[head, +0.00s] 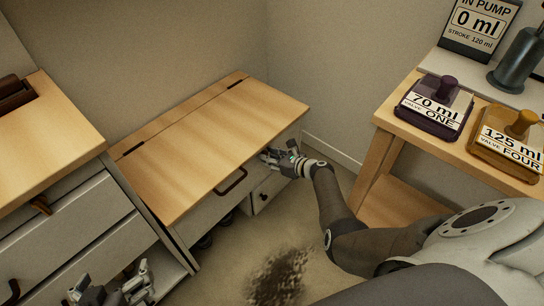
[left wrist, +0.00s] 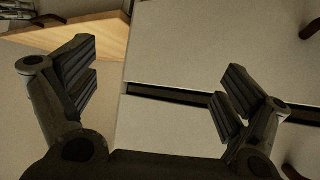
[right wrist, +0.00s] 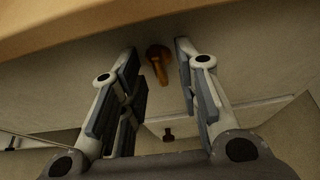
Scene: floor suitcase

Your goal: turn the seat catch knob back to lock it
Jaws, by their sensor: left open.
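The seat catch knob (right wrist: 157,62), brown with a short downward tapering lever, sits on the pale front panel just under the wooden seat lid (head: 220,135). It shows in the right wrist view between the tips of my right gripper (right wrist: 156,58). The fingers are open, with a visible gap on each side of the knob. In the head view my right gripper (head: 279,158) is at the right end of the seat front and hides the knob. My left gripper (head: 110,288) is open and empty, low in front of the drawers at left; it also shows in the left wrist view (left wrist: 160,85).
A dark knob (right wrist: 168,134) sits on a lower panel, below the catch. The seat front has a dark pull handle (head: 231,182). A drawer cabinet (head: 70,215) stands at left. A wooden table (head: 385,115) with labelled valve blocks stands at right. A dark stain (head: 280,277) marks the floor.

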